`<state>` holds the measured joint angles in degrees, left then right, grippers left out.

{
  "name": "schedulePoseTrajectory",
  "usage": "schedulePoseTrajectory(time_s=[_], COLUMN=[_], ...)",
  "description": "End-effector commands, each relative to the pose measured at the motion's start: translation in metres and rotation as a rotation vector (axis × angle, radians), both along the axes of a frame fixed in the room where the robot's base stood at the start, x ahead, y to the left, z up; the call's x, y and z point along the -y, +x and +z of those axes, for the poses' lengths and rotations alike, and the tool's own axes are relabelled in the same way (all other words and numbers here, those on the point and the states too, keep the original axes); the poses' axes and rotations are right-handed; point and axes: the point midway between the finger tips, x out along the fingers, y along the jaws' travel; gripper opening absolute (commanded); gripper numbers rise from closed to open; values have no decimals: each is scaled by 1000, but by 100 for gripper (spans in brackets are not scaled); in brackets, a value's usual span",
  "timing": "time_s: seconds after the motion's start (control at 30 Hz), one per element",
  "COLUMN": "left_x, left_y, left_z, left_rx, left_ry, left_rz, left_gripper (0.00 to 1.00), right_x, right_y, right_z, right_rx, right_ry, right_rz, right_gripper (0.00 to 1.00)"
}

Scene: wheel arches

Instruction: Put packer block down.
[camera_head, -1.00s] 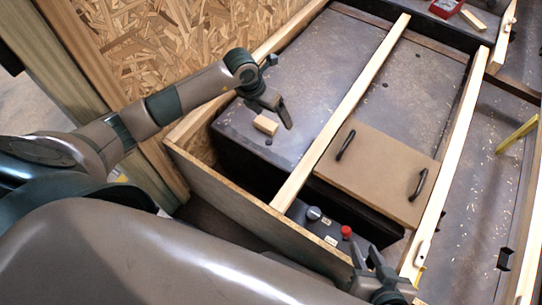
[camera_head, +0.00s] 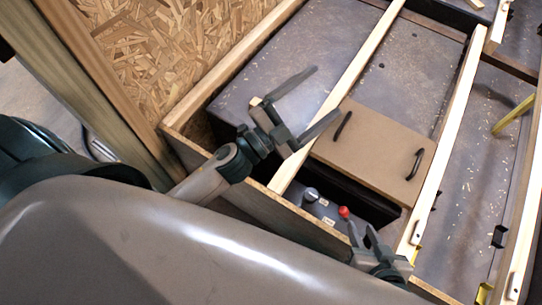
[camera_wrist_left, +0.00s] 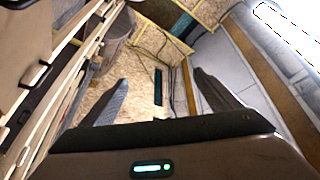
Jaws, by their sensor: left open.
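The packer block (camera_head: 256,101) is a small pale wooden block on the dark grey panel (camera_head: 313,45) in the head view. Only a bit of it shows; my left gripper hides the rest. My left gripper (camera_head: 327,90) is wide open and empty, with its fingers pointing up and right. The block is behind the base of its fingers, not between their tips. The left wrist view shows the two spread fingers (camera_wrist_left: 160,88) with nothing held between them. My right gripper (camera_head: 361,229) is at the lower right near the frame's front edge, its two fingers apart and apparently empty.
A brown lid with two black handles (camera_head: 369,152) lies between two pale wooden rails (camera_head: 345,85). A control box with a red button (camera_head: 344,212) and a grey knob (camera_head: 311,194) is in front. A chipboard wall (camera_head: 180,50) stands at the left.

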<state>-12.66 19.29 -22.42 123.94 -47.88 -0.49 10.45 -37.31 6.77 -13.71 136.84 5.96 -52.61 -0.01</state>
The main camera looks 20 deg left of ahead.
Motion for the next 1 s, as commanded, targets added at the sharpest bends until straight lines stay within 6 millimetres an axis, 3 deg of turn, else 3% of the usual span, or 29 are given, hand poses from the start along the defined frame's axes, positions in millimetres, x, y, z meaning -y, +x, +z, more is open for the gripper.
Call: schedulePoseTrajectory(time_s=[0.1, 0.23, 0.4, 0.5, 0.7, 1.0], left_x=[-29, -51, -56, -48, -32, -28], left_y=[-10, -33, -90, -127, -175, -182], left_z=[-33, -82, -147, -174, -197, -200], left_rx=[-221, -489, -856, -1041, -1255, -1290], left_ry=[-160, -308, -455, -514, -570, -577], left_rz=[133, 251, 346, 364, 361, 356], left_gripper=[84, 84, 84, 84, 84, 84], right_x=[0, 0, 0, 0, 0, 0], right_y=[0, 0, 0, 0, 0, 0], right_z=[0, 0, 0, 0, 0, 0], right_rx=[0, 0, 0, 0, 0, 0], right_ry=[0, 0, 0, 0, 0, 0], right_rz=[0, 0, 0, 0, 0, 0], right_gripper=[31, 31, 31, 31, 31, 31])
